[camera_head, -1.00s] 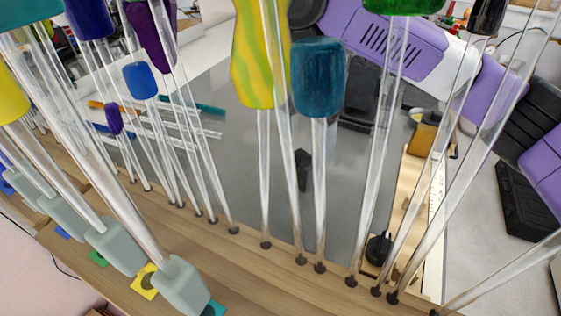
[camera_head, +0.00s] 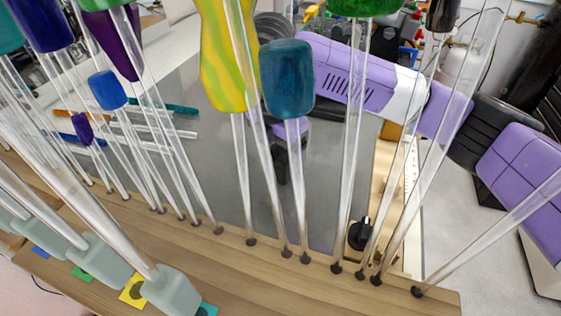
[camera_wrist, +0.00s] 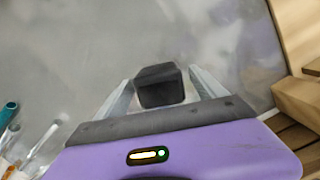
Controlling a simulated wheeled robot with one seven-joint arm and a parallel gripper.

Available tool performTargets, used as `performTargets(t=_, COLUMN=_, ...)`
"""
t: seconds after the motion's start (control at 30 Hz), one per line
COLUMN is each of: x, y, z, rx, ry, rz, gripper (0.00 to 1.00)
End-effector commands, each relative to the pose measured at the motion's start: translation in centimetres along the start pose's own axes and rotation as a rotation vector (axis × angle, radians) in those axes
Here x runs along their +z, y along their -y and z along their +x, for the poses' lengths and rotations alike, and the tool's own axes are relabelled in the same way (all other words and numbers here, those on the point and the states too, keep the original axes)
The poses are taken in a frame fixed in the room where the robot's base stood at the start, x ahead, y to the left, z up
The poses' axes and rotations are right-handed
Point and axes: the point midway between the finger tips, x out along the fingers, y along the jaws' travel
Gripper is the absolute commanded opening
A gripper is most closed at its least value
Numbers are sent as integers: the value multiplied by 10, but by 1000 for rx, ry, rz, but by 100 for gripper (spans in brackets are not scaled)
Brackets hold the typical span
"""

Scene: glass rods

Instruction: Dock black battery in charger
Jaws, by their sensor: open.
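The black battery (camera_wrist: 161,86) is a small dark block on the grey surface, between the two pale fingers of my gripper (camera_wrist: 160,78) in the wrist view. The fingers are spread, with a visible gap on each side of it. In the head view the battery (camera_head: 281,168) is a dark shape partly hidden behind glass rods. The purple end of my gripper shows just above it, its fingers not clear. I cannot pick out the charger with certainty. A black knobbed piece (camera_head: 360,234) sits at the near end of a wooden strip.
Several upright clear rods with coloured handles, one with a teal handle (camera_head: 288,78), stand along the wooden front edge (camera_head: 240,281) and block the head view. Loose coloured-tipped rods lie at left. A wooden structure (camera_wrist: 300,98) stands at right in the wrist view. The grey tabletop is mostly clear.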

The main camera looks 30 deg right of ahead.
Motion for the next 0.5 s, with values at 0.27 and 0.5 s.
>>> performTargets(t=0.27, x=0, y=0, z=0, rx=0, ry=0, rz=0, gripper=35)
performTargets(t=0.5, x=0, y=0, z=-1, rx=1, ry=1, rz=1, gripper=0)
